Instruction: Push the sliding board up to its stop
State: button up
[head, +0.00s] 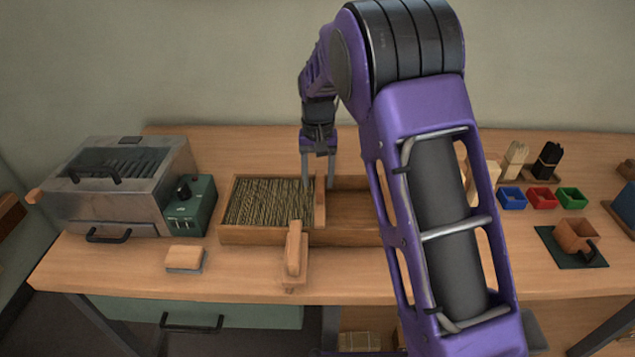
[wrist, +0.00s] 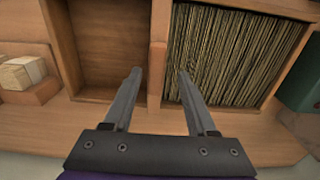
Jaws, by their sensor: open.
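The sliding board (head: 320,205) is a narrow upright wooden divider across a wooden tray (head: 262,236). It also shows in the wrist view (wrist: 158,60). In the head view, a dense bed of tan bristles (head: 265,202) fills the tray on its left, and an empty compartment (head: 355,208) lies on its right. The bristles lie close against the board. My gripper (head: 318,182) is open at the board's far end, pointing down. In the wrist view its fingers (wrist: 159,74) stand on either side of the board, with visible gaps. My arm hides the tray's right end.
A wooden lever piece (head: 294,248) stands at the tray's front. A wood block (head: 185,258), a green control box (head: 188,205) and a metal machine (head: 120,190) are at left. Small coloured bins (head: 541,197) and a wooden cup (head: 576,235) are at right.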

notch_tip(320, 180, up, 15)
jog(key=p, duration=0.2)
jog(key=shift+r, duration=0.1)
